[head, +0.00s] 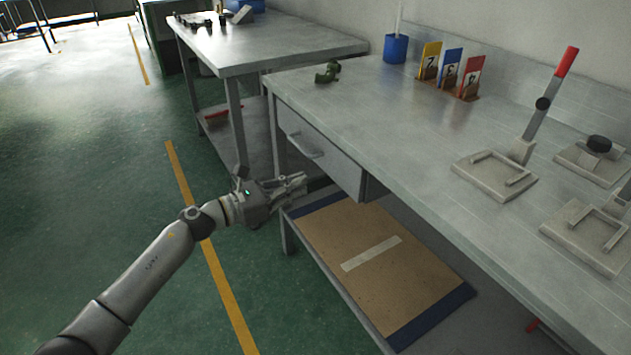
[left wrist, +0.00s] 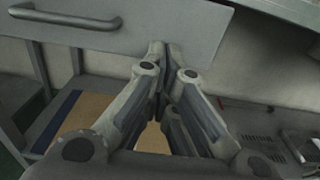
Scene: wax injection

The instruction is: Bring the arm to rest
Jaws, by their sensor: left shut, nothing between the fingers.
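My left gripper (head: 302,184) is shut and empty. In the head view it reaches in from the left, beside the front of the workbench (head: 400,125), below the level of its top. The drawer (head: 318,152) with a bar handle is just above and behind the fingers. In the left wrist view the closed fingers (left wrist: 165,55) point at the lower part of the drawer front (left wrist: 185,30). I cannot tell whether they touch it. My right gripper is in neither view.
Below the bench is a shelf with a brown board (head: 375,262). On top are a small green figure (head: 328,72), a blue cup (head: 396,48), numbered cards (head: 451,65) and a press with a red-tipped lever (head: 540,105). A second table (head: 265,45) stands behind. The green floor (head: 90,190) at left is clear.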

